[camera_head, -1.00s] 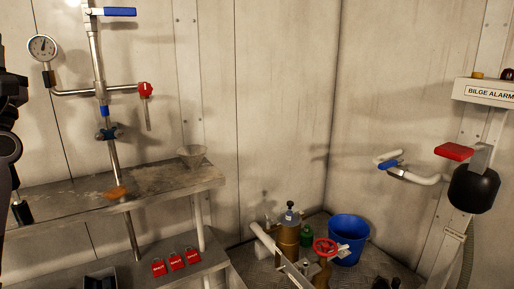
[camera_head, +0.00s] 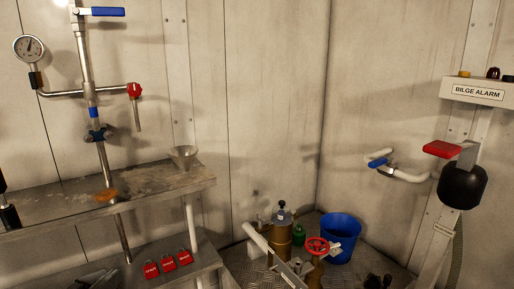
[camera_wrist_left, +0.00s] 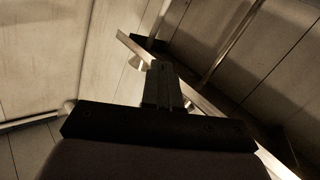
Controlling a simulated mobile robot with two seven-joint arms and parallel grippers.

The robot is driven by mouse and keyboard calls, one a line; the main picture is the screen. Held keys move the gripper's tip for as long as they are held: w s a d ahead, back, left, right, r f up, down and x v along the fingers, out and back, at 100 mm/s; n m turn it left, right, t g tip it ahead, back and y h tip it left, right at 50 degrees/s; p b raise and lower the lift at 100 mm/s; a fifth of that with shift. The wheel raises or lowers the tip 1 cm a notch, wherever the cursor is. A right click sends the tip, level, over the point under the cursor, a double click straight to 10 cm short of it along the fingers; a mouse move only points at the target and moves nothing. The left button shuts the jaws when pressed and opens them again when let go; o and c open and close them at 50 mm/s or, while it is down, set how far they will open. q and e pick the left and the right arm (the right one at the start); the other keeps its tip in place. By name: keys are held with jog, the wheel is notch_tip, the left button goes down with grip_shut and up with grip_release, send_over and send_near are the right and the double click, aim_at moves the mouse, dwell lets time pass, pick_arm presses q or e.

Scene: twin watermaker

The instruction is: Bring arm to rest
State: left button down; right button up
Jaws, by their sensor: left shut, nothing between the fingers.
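My left gripper (camera_wrist_left: 160,70) shows in the left wrist view, dark and pointing away from the camera. Its fingers are together with nothing between them. A pale diagonal rail or edge (camera_wrist_left: 232,124) passes behind it; I cannot tell whether they are apart by much. In the head view I cannot clearly make out the left gripper; a dark grey shape at the bottom left edge is too cut off to name. My right gripper is not seen.
A metal shelf (camera_head: 150,190) with a funnel (camera_head: 184,156) stands at left, below a pipe with a gauge (camera_head: 29,47). Red padlocks (camera_head: 168,264) lie on the lower shelf. A blue bucket (camera_head: 341,238) and red handwheel (camera_head: 317,246) stand beyond. The bilge alarm (camera_head: 478,92) is at right.

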pick_arm(q)
jog(key=s+d+f+m+g, duration=0.3)
jog(key=s+f+m+g, duration=0.1)
jog(key=s+f, duration=0.6)
jog(key=s+d+f+m+g, duration=0.35)
jog(key=s+f, duration=0.35)
jog(key=s, duration=0.4)
jog(key=w+d+r+n+t, duration=0.15)
jog(key=d+n, duration=0.25)
jog(key=d, duration=0.4)
notch_tip(320, 180, up, 15)
jog(key=s+a+y+p, duration=0.1)
jog(key=a+p, duration=0.1)
jog(key=p, duration=1.7)
jog(key=shift+s+a+p, duration=0.2)
jog(key=shift+p, duration=0.15)
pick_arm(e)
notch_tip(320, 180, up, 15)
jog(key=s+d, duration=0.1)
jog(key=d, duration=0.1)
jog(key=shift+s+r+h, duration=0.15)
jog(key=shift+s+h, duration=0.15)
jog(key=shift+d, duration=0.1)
